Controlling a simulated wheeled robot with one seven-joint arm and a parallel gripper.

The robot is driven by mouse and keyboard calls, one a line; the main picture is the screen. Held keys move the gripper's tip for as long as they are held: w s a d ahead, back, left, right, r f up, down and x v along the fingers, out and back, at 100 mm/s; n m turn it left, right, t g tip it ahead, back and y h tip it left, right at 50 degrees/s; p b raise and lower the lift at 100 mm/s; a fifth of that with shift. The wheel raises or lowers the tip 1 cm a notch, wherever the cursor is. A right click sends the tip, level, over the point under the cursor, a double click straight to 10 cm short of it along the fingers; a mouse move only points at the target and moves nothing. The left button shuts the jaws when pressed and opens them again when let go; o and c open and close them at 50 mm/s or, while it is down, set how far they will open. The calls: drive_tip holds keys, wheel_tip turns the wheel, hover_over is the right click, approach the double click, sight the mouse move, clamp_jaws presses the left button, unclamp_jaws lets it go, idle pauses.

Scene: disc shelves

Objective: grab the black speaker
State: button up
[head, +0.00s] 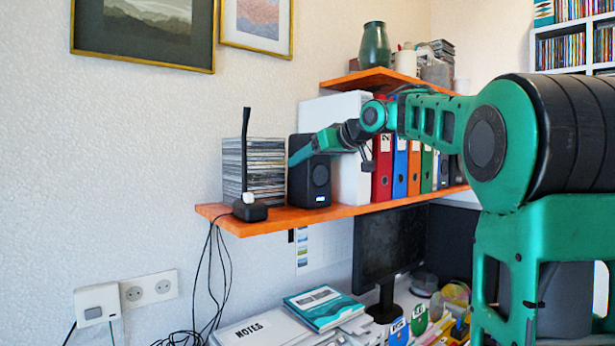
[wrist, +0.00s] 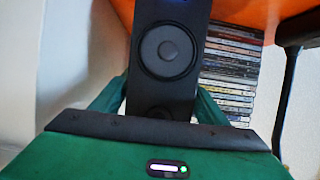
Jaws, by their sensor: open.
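The black speaker (head: 318,182) stands upright on the orange shelf, between a stack of discs and a white box. In the wrist view the speaker (wrist: 168,60) fills the middle, its round cone facing the camera. My gripper (head: 298,156) is at the speaker's upper part in the head view, with one green finger crossing its left edge. In the wrist view my gripper (wrist: 158,100) is open, with one green finger on each side of the speaker. I cannot tell whether either finger touches it.
The disc stack (head: 265,170) is close on the speaker's left, with a black upright stand (head: 247,205) in front. The white box (head: 350,180) and several binders (head: 383,165) are on the right. The orange shelf (head: 280,222) has a narrow front edge. A monitor (head: 388,250) is below.

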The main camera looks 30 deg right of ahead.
drive_tip(key=shift+w+a+f, duration=0.15)
drive_tip(key=shift+w, duration=0.25)
drive_tip(key=c, duration=1.2)
